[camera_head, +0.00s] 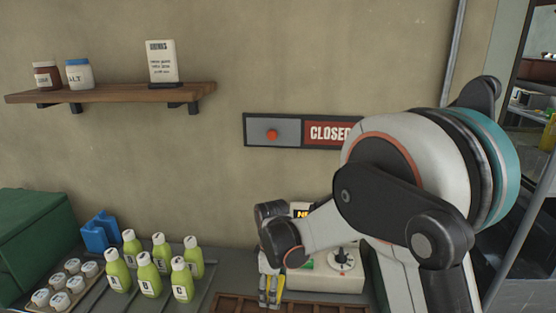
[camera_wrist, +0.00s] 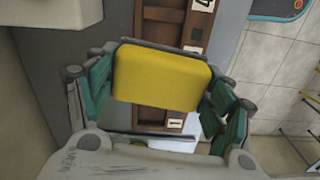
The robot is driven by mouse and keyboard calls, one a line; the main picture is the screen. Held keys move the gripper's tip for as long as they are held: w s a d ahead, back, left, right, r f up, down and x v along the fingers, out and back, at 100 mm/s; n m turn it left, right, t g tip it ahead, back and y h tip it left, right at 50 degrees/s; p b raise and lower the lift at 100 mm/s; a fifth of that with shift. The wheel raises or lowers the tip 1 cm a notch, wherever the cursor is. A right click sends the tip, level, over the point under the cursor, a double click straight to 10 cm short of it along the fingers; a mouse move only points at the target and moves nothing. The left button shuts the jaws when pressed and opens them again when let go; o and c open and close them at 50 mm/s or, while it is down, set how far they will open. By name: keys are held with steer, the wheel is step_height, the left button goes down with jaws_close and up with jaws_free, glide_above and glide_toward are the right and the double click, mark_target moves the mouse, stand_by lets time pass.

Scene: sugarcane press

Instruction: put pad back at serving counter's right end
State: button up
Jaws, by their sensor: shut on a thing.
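The pad (camera_wrist: 160,78) is a yellow, rounded block. It fills the middle of the wrist view, between the green-lined fingers of my gripper (camera_wrist: 160,92). My gripper is shut on it. In the head view, my gripper (camera_head: 270,290) points down at the lower middle, and a bit of yellow shows between its fingers. The grey counter (camera_head: 225,278) runs along the wall below. In the wrist view the pad is above a brown numbered rack (camera_wrist: 150,117) and hides part of it. The counter's right end is hidden behind my arm in the head view.
The brown rack (camera_head: 232,303) lies at the counter's front. A white machine with a dial (camera_head: 342,258) stands just right of my gripper. Several green bottles (camera_head: 148,275), a blue holder (camera_head: 100,232) and a tray of white-lidded jars (camera_head: 65,285) stand left. A closed sign (camera_head: 328,133) hangs above.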

steer(key=d+r+m, duration=0.2)
steer(key=d+m, duration=0.5)
steer(key=d, duration=0.3)
steer(key=d+r+m, duration=0.3)
steer(key=d+m, duration=0.5)
steer(key=d, duration=0.3)
steer(key=shift+w+d, duration=0.2)
steer(key=shift+d, duration=0.05)
